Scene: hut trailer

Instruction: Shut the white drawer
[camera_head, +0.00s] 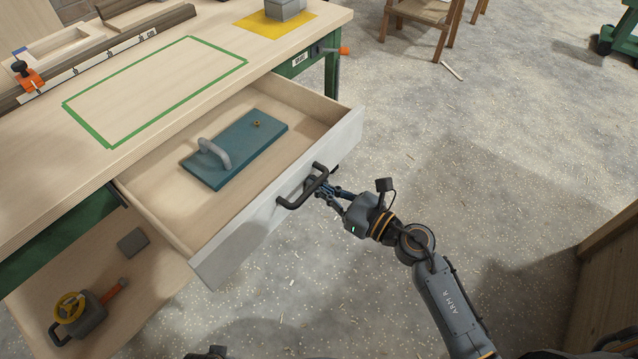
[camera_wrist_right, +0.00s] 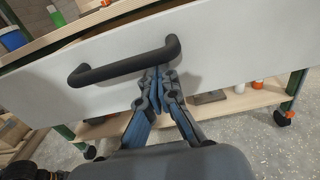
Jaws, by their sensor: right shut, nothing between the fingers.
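The white drawer (camera_head: 277,218) is pulled well out from under the workbench, and its wooden inside shows in the head view. A black bar handle (camera_head: 304,187) is on its front. In the drawer lies a teal board (camera_head: 236,150) with a grey handle. My right gripper (camera_head: 312,184) is shut and empty, its fingertips at the handle. In the right wrist view the fingertips (camera_wrist_right: 160,77) overlap the lower edge of the handle (camera_wrist_right: 125,63), in front of the white drawer front (camera_wrist_right: 215,45); I cannot tell whether they touch it.
The workbench top (camera_head: 160,130) bears a green tape outline, a yellow mat (camera_head: 262,27) with a grey block, and an orange clamp (camera_head: 30,78). A lower shelf (camera_head: 110,265) holds a yellow-wheeled tool. A wooden chair (camera_head: 422,14) stands behind. The floor before the drawer is clear.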

